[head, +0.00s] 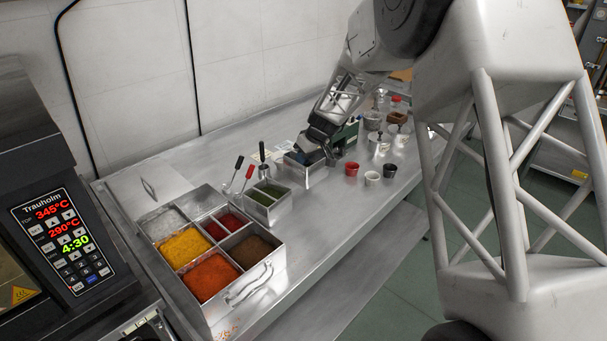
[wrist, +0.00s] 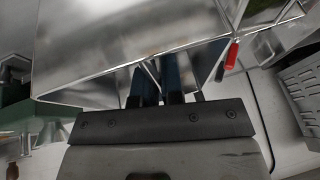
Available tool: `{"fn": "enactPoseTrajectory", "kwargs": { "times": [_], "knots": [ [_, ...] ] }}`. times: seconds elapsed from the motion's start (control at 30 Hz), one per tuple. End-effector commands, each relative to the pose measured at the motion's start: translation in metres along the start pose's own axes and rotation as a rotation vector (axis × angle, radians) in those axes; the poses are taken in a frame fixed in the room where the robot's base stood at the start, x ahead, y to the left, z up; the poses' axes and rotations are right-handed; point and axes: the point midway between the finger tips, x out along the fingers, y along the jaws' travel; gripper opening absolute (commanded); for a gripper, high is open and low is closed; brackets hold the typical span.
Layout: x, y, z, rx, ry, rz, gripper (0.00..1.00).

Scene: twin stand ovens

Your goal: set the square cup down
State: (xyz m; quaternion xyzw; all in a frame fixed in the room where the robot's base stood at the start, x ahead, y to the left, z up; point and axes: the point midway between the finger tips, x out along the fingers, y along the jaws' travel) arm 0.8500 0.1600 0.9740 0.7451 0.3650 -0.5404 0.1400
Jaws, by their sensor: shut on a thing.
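The square cup is a shiny, square-sided metal container (head: 304,174) by the middle of the metal counter in the head view. Its smooth metal side fills much of the upper wrist view (wrist: 115,45). My gripper (head: 310,158) reaches down at its far side from above. In the wrist view my gripper's dark fingers (wrist: 158,85) are close together at the metal edge, shut on the cup. The fingertips are partly hidden by the metal. I cannot tell whether the cup's base touches the counter.
A large spice bin (head: 213,252) is nearer the oven (head: 55,200). Small red (head: 352,169), white (head: 372,179) and dark (head: 389,171) cups stand to the right. A green box (head: 345,134) is behind.

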Motion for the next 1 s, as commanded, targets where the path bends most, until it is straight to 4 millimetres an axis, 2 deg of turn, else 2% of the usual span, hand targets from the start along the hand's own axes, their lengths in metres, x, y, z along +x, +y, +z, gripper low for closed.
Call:
{"fn": "enactPoseTrajectory", "kwargs": {
  "times": [0.2,0.57,1.0],
  "knots": [
    [0.015,0.003,0.006,0.000,-0.001,0.000,0.00],
    [0.017,0.004,0.007,0.000,0.000,0.000,0.00],
    [0.049,0.010,0.020,0.000,0.000,0.000,0.00]
  ]
}}
